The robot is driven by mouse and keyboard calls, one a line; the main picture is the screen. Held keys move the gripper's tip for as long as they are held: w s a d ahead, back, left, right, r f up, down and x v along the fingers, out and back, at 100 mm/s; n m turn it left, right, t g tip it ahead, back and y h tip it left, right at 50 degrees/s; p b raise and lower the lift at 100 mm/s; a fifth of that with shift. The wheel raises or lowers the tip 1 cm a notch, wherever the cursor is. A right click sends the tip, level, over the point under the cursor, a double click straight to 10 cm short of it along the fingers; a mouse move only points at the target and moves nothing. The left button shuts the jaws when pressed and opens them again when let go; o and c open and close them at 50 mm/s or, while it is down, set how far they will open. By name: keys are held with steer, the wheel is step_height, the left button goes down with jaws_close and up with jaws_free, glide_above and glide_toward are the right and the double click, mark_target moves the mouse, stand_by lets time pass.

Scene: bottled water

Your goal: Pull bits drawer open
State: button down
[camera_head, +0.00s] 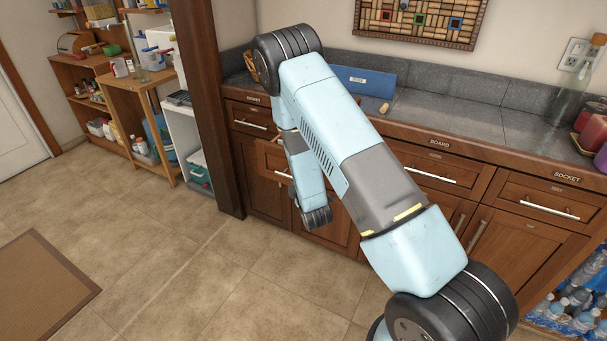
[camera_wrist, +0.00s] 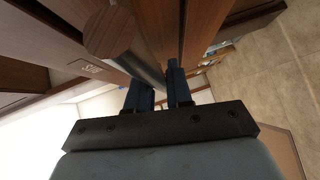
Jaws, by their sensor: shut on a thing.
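In the wrist view my gripper (camera_wrist: 158,88) has its two dark blue fingers closed around a metal bar handle (camera_wrist: 146,68). A wooden front with a small label that seems to read BITS (camera_wrist: 92,67) is beside the handle. In the head view a wooden drawer (camera_head: 268,157) under the counter, left of my arm, appears to stand out from the cabinet. My arm covers much of it. My fingertips cannot be made out in the head view.
Other drawers, labelled BOARD (camera_head: 440,142) and SOCKET (camera_head: 567,176), are shut to the right. A blue box (camera_head: 362,80) and a cork (camera_head: 384,107) are on the counter (camera_head: 440,112). A dark post (camera_head: 205,100) stands left of the cabinet.

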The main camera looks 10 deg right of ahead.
steer(key=shift+s+a+f, duration=0.15)
steer(key=shift+s+a, duration=0.35)
steer(key=shift+s, duration=0.3)
steer(key=shift+s+a+f, duration=0.1)
steer(key=shift+s+a, duration=0.4)
steer(key=shift+s, duration=0.3)
steer(key=c, duration=1.1)
jaws_free()
steer(key=shift+w, duration=0.1)
steer(key=shift+r, duration=0.1)
